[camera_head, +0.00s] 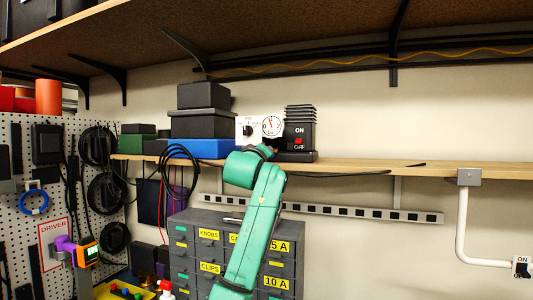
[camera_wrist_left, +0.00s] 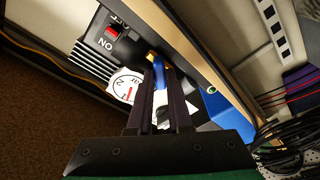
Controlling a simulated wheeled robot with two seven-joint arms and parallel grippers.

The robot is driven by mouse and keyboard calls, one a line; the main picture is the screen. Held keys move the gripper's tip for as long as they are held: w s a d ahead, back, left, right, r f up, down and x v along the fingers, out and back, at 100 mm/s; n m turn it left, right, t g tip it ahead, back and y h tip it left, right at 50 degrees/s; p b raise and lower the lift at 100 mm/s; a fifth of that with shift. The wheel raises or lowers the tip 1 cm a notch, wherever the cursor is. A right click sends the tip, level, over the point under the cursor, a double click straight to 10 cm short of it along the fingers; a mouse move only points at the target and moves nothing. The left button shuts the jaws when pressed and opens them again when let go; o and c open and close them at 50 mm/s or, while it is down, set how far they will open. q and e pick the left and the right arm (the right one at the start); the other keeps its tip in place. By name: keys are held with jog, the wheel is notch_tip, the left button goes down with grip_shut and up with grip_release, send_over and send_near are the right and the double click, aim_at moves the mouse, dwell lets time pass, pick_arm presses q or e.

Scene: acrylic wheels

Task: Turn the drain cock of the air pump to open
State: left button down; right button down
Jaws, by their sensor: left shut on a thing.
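The air pump (camera_head: 299,131) stands on the wooden shelf, a black ribbed unit with a red switch marked ON and a white panel with a round gauge (camera_head: 271,126). In the left wrist view the gauge (camera_wrist_left: 126,86) and red switch (camera_wrist_left: 112,31) show beside my gripper. My left gripper (camera_wrist_left: 159,76) reaches to the pump's front, its dark fingers shut on a small blue-and-yellow part, seemingly the drain cock (camera_wrist_left: 157,67). The fingers partly hide the cock, and its turned position is unclear. In the head view my green left arm covers this spot. My right gripper is out of view.
The shelf (camera_head: 375,165) runs across the wall with its edge close to my gripper. Black boxes (camera_head: 200,122) and a blue box (camera_head: 205,148) stand left of the pump. A labelled drawer cabinet (camera_head: 205,240) is below, with black cables (camera_head: 180,165) hanging above it.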

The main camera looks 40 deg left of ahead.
pick_arm(q)
jog(key=n+p, duration=0.1)
jog(key=n, duration=0.3)
jog(key=shift+r+n+g, duration=0.1)
jog(key=shift+n+g, duration=0.2)
jog(key=shift+n, duration=0.1)
jog(key=n, duration=0.2)
jog(key=shift+w+d+r+n, duration=0.1)
jog(key=shift+d+n, duration=0.1)
jog(key=shift+n, duration=0.2)
jog(key=c, duration=1.3)
grip_release()
jog(key=shift+a+n+g, duration=0.1)
jog(key=shift+n+g, duration=0.3)
jog(key=shift+n, duration=0.3)
jog(key=o, duration=0.5)
jog(key=shift+o, duration=0.4)
jog(key=shift+a, duration=0.1)
